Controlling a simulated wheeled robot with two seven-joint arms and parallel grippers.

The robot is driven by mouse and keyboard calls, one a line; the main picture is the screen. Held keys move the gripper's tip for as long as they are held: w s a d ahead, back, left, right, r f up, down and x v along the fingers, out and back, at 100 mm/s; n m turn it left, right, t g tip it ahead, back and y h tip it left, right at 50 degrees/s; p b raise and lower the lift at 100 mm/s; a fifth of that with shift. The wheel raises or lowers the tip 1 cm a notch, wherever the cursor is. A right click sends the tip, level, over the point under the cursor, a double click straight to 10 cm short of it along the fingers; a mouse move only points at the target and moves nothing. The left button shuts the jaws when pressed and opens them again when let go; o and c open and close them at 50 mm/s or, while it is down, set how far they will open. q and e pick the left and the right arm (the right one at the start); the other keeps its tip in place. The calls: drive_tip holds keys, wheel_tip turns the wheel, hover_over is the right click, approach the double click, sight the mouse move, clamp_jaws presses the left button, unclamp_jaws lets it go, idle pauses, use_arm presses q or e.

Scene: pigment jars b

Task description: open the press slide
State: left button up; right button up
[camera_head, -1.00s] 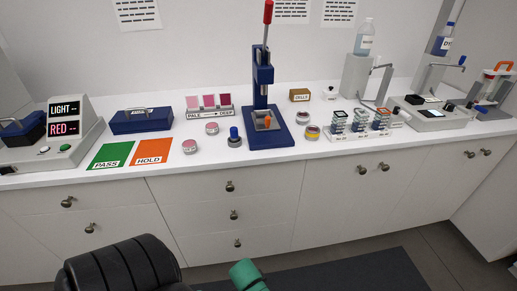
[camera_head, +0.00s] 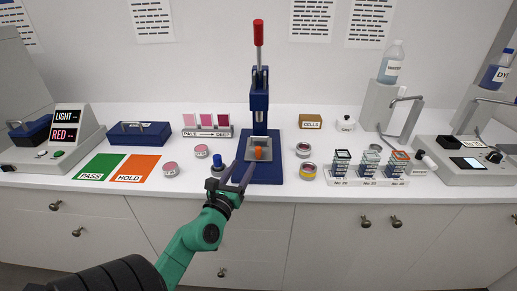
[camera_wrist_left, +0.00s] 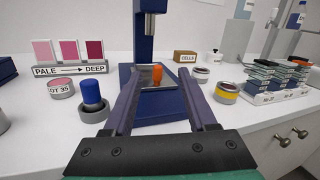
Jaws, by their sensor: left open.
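The blue press (camera_head: 260,125) stands upright on the counter, with a red-topped lever (camera_head: 258,32) above it. At its base is the slide, a metal tray with an orange knob (camera_head: 259,153); in the left wrist view the slide (camera_wrist_left: 140,80) and its orange knob (camera_wrist_left: 157,74) sit under the press ram. My left gripper (camera_head: 240,176) is open in front of the press base. In the left wrist view its two fingers (camera_wrist_left: 157,90) point toward the slide, with the knob beyond and between them, apart from both. My right gripper is not in view.
A blue-topped stamp (camera_head: 218,162) stands just left of my left gripper. Pigment jars (camera_head: 170,169) sit to the left, and a yellow-banded jar (camera_head: 308,171) to the right. A sample rack (camera_head: 366,178) stands further right. Drawers (camera_head: 250,240) lie below the counter edge.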

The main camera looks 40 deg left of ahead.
sight(257, 149)
use_arm(q)
drive_tip(key=shift+w+a+f+m+g, duration=0.15)
drive_tip(key=shift+f+m, duration=0.3)
drive_tip(key=shift+f, duration=0.1)
drive_tip(key=shift+w+a+f+m+g, duration=0.1)
drive_tip(key=shift+f+m+g, duration=0.05)
drive_tip(key=shift+f+m, duration=0.35)
drive_tip(key=shift+w+a+f+h, duration=0.2)
drive_tip(key=shift+w+h, duration=0.05)
drive_tip(key=shift+h, duration=0.05)
drive_tip(key=p+x, duration=0.1)
drive_tip(key=x, duration=1.2)
drive_tip(key=shift+w+a+f, duration=0.1)
drive_tip(key=shift+w, duration=0.25)
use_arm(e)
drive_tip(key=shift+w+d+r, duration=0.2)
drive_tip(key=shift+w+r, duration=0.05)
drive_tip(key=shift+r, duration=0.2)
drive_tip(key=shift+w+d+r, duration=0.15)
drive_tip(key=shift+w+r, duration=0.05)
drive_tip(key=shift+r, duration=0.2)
use_arm(q)
drive_tip(key=shift+c, duration=0.3)
clamp_jaws()
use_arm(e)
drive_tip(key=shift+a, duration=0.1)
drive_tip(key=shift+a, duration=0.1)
use_arm(q)
drive_tip(key=shift+s+p, duration=0.1)
drive_tip(key=shift+p, duration=0.25)
